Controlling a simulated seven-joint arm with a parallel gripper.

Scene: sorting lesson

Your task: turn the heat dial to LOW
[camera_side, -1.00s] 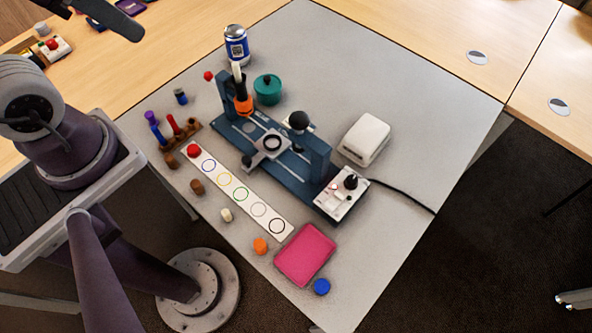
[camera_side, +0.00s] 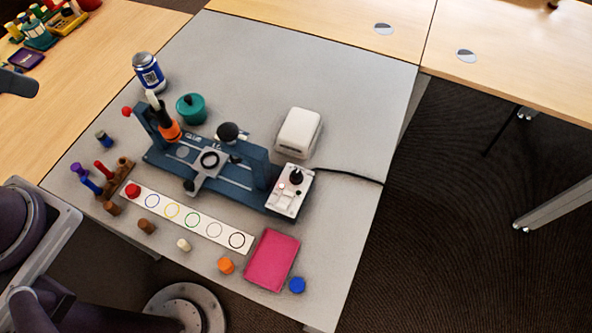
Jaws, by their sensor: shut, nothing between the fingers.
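A black knob (camera_side: 297,177), which looks like the heat dial, stands on a white control box (camera_side: 285,206) at the right end of a blue machine (camera_side: 238,190). A small red light (camera_side: 281,187) shows beside the knob. The markings around the knob are too small to read, so I cannot tell its setting. My gripper does not show in this view; only dark parts of my arm show at the left edge, well away from the box.
A black cable (camera_side: 350,177) runs right from near the box. A white rounded block (camera_side: 298,133) stands behind it. A pink tray (camera_side: 262,262) and blue piece (camera_side: 297,285) lie in front. A strip with coloured rings (camera_side: 200,227) lies front left. Bare grey table (camera_side: 350,100) lies back right.

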